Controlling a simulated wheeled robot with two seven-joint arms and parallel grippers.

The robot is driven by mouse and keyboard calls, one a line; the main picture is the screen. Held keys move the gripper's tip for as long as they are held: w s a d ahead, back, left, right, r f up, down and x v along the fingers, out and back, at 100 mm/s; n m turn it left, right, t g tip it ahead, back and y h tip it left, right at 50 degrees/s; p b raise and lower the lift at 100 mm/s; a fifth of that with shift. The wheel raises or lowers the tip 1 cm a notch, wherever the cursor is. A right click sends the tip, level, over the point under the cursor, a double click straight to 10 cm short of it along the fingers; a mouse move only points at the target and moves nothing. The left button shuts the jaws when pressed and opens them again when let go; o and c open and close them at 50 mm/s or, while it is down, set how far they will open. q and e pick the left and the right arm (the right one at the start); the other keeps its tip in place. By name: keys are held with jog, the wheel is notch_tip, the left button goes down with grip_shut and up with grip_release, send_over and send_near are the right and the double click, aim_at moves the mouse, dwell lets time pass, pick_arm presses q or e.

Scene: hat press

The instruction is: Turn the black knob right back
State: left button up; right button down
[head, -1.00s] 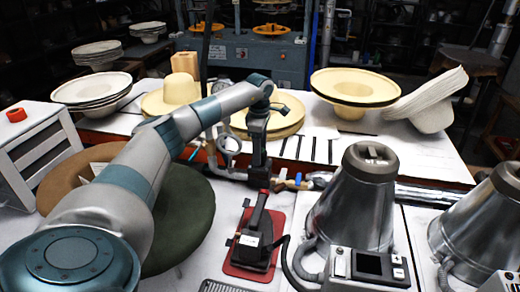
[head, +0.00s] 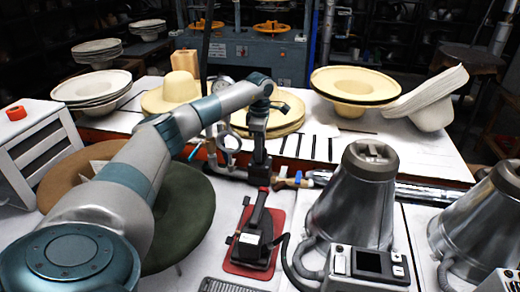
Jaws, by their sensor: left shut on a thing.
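My left arm comes in from the left and reaches over to the metal pipe fitting behind the table's front area. My left gripper (head: 259,164) points down there and is shut on a dark part at the fitting, which I take to be the black knob. The gripper covers most of it, so its shape and turn cannot be made out. A round gauge (head: 222,86) and grey pipework (head: 229,143) stand just left of the gripper. My right gripper is not in view.
A black iron (head: 254,240) on a red pad stands just in front of the gripper. Metal cones (head: 352,205) with a control box are to the right. Straw hats (head: 355,84) lie on the white table behind. A green hat brim (head: 185,215) lies under my arm.

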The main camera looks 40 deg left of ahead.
pick_arm(q)
jog(key=n, duration=0.8)
jog(key=shift+w+r+n, duration=0.1)
jog(key=shift+n, duration=0.3)
jog(key=n+p, duration=0.1)
jog(key=n, duration=0.5)
jog(key=n+p, duration=0.1)
jog(key=n, duration=0.3)
jog(key=shift+g, duration=0.3)
jog(key=n, duration=0.3)
jog(key=shift+r+n+p, duration=0.1)
jog(key=shift+n+p, duration=0.2)
jog(key=shift+p, duration=0.05)
jog(key=n+p, duration=0.1)
jog(key=n, duration=0.2)
jog(key=shift+a+n, duration=0.1)
jog(key=shift+n, duration=0.2)
jog(key=shift+w+n+p, duration=0.1)
jog(key=shift+n+p, duration=0.55)
jog(key=shift+n, duration=1.35)
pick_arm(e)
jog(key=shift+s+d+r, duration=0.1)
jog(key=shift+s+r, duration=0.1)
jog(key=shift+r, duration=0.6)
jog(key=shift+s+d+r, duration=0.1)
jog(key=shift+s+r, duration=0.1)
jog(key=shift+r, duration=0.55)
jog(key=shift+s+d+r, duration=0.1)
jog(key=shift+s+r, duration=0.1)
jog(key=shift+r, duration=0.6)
